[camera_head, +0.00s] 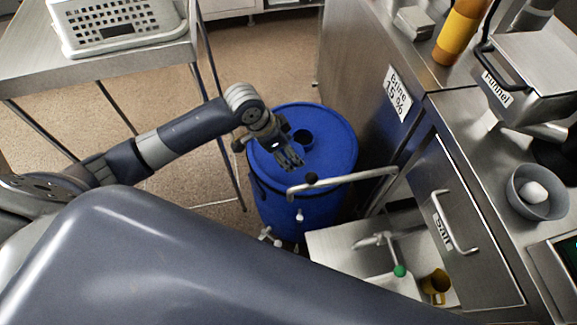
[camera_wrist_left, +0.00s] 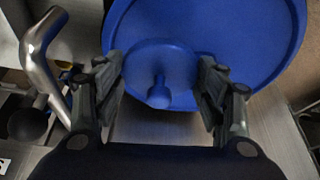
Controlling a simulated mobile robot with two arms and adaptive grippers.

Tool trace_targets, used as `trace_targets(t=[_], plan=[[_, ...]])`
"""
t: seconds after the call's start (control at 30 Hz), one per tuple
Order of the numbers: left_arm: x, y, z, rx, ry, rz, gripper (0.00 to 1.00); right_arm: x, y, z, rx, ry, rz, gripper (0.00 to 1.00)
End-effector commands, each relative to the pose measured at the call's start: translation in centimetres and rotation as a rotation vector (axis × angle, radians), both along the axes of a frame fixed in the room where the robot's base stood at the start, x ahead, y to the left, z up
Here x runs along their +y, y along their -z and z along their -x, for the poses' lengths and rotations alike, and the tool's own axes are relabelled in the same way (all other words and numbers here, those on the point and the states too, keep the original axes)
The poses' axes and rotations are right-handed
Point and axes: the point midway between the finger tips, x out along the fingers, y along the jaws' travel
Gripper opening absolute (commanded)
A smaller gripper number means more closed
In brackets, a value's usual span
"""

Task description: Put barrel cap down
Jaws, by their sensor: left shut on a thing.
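The blue barrel cap (camera_wrist_left: 160,67) is a round disc with a small knob, seen in the left wrist view between the two fingers of my left gripper (camera_wrist_left: 162,88). The gripper is shut on it. In the head view my left gripper (camera_head: 291,159) is over the top of the blue barrel (camera_head: 335,150), near a round dark opening (camera_head: 302,137) in the lid. The cap cannot be made out there. In the wrist view the cap overlaps the barrel top (camera_wrist_left: 240,25); I cannot tell the gap between them. My right gripper is not in view.
A steel pipe handle (camera_head: 345,179) runs close in front of the barrel. A steel cabinet labelled Brine 15 % (camera_head: 397,94) stands right of the barrel. A steel table with a white perforated basket (camera_head: 120,22) is at upper left. Floor (camera_head: 270,65) behind the barrel is clear.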

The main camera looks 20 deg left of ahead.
Motion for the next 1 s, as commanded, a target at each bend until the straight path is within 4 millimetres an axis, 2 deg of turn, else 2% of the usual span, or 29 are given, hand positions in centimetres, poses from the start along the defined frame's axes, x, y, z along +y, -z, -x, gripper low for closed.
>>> trace_targets(t=[0.1, 0.33, 0.53, 0.9, 0.93, 1.0], plan=[[-0.1, 2.2, 0.0, 0.002, 0.000, 0.001, 0.42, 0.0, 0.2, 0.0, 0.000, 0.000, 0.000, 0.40], [0.0, 4.1, 0.0, 0.001, 0.000, 0.001, 0.42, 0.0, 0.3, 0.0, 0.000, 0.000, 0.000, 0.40], [-0.1, 6.8, 0.0, 0.001, 0.000, 0.002, 0.42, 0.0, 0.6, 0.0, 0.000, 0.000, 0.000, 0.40], [0.0, 7.4, 0.0, 0.000, 0.001, 0.000, 0.42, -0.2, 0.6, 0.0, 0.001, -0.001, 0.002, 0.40], [0.0, 7.4, 0.0, -0.001, 0.001, 0.000, 0.68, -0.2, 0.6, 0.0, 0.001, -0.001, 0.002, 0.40], [0.0, 7.3, 0.0, -0.001, 0.001, 0.000, 0.83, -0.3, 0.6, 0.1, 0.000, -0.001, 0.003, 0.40]])
